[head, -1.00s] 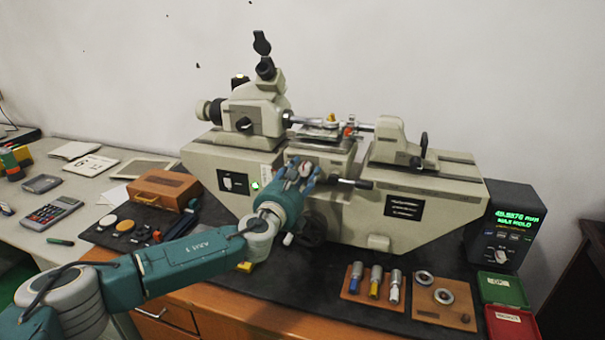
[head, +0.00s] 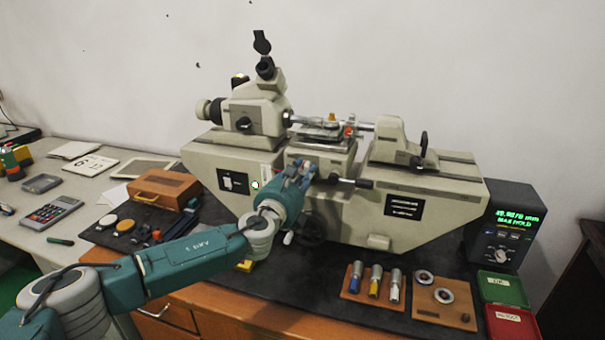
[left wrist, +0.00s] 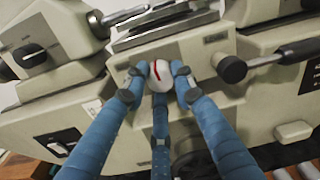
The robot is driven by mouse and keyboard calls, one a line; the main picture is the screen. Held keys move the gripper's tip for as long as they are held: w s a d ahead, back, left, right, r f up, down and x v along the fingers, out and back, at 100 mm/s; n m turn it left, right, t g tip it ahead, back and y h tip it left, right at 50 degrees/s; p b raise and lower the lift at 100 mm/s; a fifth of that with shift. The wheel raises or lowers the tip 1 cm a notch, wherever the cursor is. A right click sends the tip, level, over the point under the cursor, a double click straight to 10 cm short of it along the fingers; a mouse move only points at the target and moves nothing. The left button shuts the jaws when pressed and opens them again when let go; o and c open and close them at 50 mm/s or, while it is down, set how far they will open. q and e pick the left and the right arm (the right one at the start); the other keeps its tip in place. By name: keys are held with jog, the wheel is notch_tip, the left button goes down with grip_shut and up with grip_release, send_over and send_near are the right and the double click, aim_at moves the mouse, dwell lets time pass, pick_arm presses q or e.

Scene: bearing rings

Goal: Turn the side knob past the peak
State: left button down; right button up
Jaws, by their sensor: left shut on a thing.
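The side knob (left wrist: 161,76), a pale round cap with a red line, sits on the front of the cream measuring machine (head: 222,156) in the left wrist view. My left gripper (left wrist: 160,80) is shut on this knob, with its blue fingers around the sides and below. In the head view my left gripper (head: 303,168) reaches up to the machine's middle front and largely hides the knob. The display box (head: 497,242) at the right shows green digits and a line that seems to read MAX HOLD. My right gripper is not in view.
A black-ended lever (head: 352,182) sticks out just right of my gripper, with a dark handwheel (head: 312,230) below. Pin gauges on a wooden block (head: 352,292), a ring board (head: 424,308) and a wooden box (head: 163,187) lie on the black mat.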

pick_arm(q)
jog(key=n+b, duration=0.1)
jog(key=n, duration=0.5)
jog(key=n+b, duration=0.1)
jog(key=n, duration=0.5)
jog(key=n+b, duration=0.1)
jog(key=n, duration=0.5)
jog(key=shift+s+d+f+y, duration=0.15)
jog(key=shift+d+f+y, duration=0.1)
jog(key=shift+d+y, duration=0.05)
jog(key=shift+n, duration=0.4)
jog(key=c, duration=1.8)
grip_release()
jog(key=shift+r, duration=0.1)
jog(key=o, duration=0.4)
jog(key=shift+c, duration=0.2)
jog(key=shift+d+r, duration=0.1)
